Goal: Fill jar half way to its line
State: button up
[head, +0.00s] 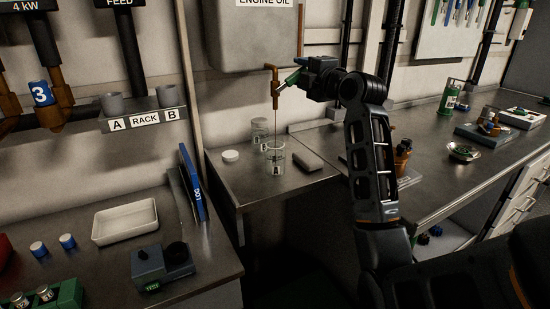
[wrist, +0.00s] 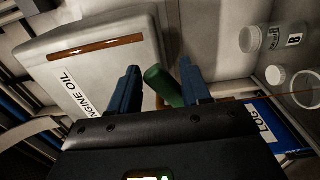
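The engine oil tank (head: 250,40) hangs on the wall with a brass tap (head: 273,88) below it. A thin stream runs from the tap down into a clear jar (head: 275,160) on the metal bench. I cannot make out the oil level or the line. My gripper (head: 298,76) is at the tap's green lever (head: 291,79). In the wrist view the green lever (wrist: 164,86) lies between my two spread fingers, close to the right one, with a gap on the left. The jar's rim (wrist: 304,76) shows at the right edge there.
A second jar (head: 260,130), labelled B in the wrist view (wrist: 270,39), stands behind the first. A blue log binder (head: 192,184) stands beside the left counter.

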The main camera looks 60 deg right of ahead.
jog(key=shift+r+p, duration=0.35)
jog(key=shift+r, duration=0.4)
notch_tip(320, 180, down, 7)
jog(key=b, duration=0.5)
jog(key=shift+w+a+b, duration=0.15)
jog(key=shift+a+b, duration=0.15)
jog(key=shift+b, duration=0.05)
jog(key=shift+s+d+r, duration=0.2)
jog(key=shift+d, duration=0.1)
jog(key=shift+r+p, duration=1.5)
jog(key=shift+r, duration=1)
notch_tip(320, 180, down, 4)
jog(key=b, duration=0.3)
jog(key=shift+f+b, duration=0.15)
jog(key=shift+b, duration=0.2)
